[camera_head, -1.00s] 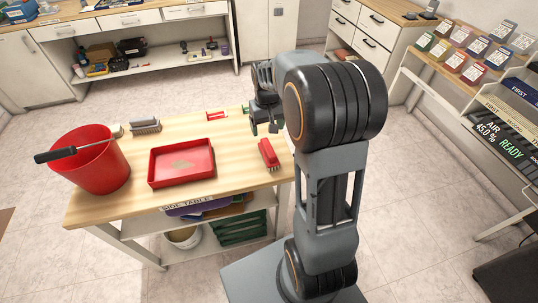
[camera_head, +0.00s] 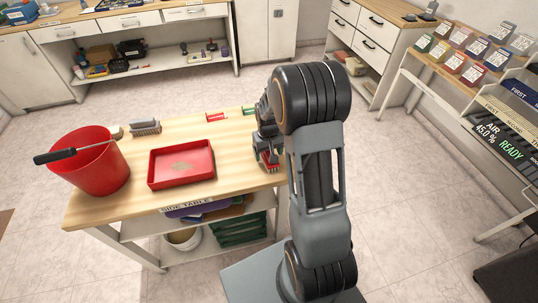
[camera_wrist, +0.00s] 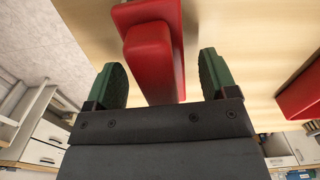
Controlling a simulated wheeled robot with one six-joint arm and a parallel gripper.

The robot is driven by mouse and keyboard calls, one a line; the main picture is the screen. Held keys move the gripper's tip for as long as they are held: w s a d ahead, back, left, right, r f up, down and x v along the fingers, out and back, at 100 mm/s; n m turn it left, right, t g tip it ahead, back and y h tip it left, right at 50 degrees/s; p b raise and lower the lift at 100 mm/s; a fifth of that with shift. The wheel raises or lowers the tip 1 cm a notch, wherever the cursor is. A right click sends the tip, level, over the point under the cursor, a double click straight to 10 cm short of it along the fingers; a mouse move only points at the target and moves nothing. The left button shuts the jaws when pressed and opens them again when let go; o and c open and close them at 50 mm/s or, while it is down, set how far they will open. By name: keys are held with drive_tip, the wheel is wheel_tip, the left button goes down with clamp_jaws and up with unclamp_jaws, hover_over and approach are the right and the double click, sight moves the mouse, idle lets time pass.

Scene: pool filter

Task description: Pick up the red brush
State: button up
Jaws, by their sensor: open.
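The red brush (camera_head: 271,166) lies on the right part of the wooden side table, mostly hidden behind my gripper in the head view. In the wrist view the red brush (camera_wrist: 152,55) fills the top middle, with its handle reaching down between my fingers. My gripper (camera_wrist: 163,82) is open, with one green-padded finger on each side of the handle. A gap shows between each finger and the handle. My gripper (camera_head: 266,157) also shows in the head view, low over the table's right side.
A red tray (camera_head: 181,182) lies left of the brush; its edge also shows at the right of the wrist view (camera_wrist: 303,96).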

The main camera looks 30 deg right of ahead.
drive_tip(key=shift+f, duration=0.4)
drive_tip(key=c, duration=1)
